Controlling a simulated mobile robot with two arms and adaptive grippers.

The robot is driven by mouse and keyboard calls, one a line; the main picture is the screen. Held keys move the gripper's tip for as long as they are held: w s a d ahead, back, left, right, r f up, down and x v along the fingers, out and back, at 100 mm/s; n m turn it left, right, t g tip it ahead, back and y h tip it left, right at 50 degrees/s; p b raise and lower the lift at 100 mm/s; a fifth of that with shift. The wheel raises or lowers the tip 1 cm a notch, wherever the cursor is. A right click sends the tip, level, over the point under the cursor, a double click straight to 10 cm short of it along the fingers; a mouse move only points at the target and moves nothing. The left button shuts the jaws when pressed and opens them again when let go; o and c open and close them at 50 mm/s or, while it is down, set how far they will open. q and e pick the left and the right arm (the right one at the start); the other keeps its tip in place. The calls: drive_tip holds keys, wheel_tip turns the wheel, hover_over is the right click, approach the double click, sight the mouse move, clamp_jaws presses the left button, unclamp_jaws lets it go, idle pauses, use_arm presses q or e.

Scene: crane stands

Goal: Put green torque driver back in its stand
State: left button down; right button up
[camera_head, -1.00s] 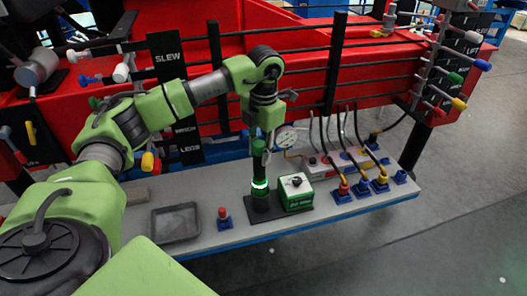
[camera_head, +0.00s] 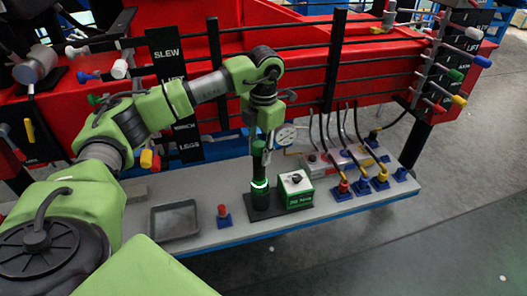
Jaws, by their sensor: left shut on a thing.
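The green torque driver (camera_head: 258,161) stands upright over its black stand (camera_head: 260,207) on the bench. A bright green ring (camera_head: 259,184) glows at the stand's top, where the driver's lower end meets it. How deep the driver sits in the stand cannot be told. My left gripper (camera_head: 262,138) is above the stand, pointing down, shut on the driver's upper part. Its fingertips are small and partly hidden by the green wrist. My right gripper is not in view.
A green and white box (camera_head: 296,190) stands just right of the stand. A grey tray (camera_head: 175,221) and a red-topped blue block (camera_head: 223,216) lie to its left. Hoses with coloured connectors (camera_head: 362,187) are at the right. Black rails and the red crane (camera_head: 300,60) rise behind.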

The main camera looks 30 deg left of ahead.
use_arm(q)
drive_tip(key=shift+s+a+f, duration=0.1)
drive_tip(key=shift+s+f, duration=0.05)
drive_tip(key=shift+f, duration=0.45)
drive_tip(key=c, duration=1.6)
unclamp_jaws()
drive_tip(key=shift+o, duration=0.4)
drive_tip(key=shift+s, duration=0.1)
